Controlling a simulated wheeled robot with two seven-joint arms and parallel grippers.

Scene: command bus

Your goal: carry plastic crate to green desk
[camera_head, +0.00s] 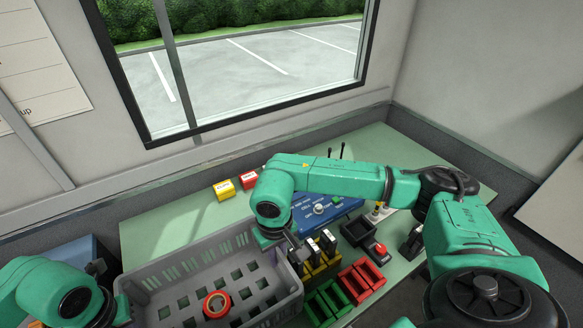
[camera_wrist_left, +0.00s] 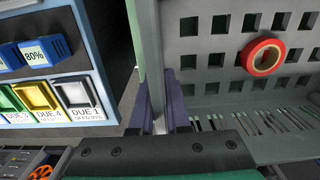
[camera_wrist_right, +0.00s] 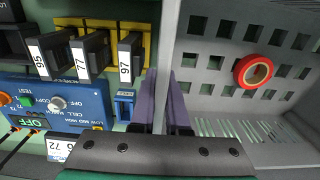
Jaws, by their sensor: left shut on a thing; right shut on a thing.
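The grey plastic crate (camera_head: 180,268) stands at the near left of the green desk (camera_head: 160,225), in the head view. A roll of red tape (camera_head: 216,304) lies inside it; the roll also shows in the left wrist view (camera_wrist_left: 263,57) and the right wrist view (camera_wrist_right: 253,71). My right gripper (camera_wrist_right: 160,112) is shut on the crate's right wall. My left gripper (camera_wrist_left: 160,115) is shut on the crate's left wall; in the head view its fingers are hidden. Whether the crate's base touches the desk cannot be told.
Right of the crate stand a yellow rack of black units (camera_head: 318,255), a blue tester (camera_head: 322,208), red bins (camera_head: 360,280) and green bins (camera_head: 326,303). Yellow and red boxes (camera_head: 224,189) sit at the back. A blue charger unit (camera_wrist_left: 60,60) is left of the crate.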

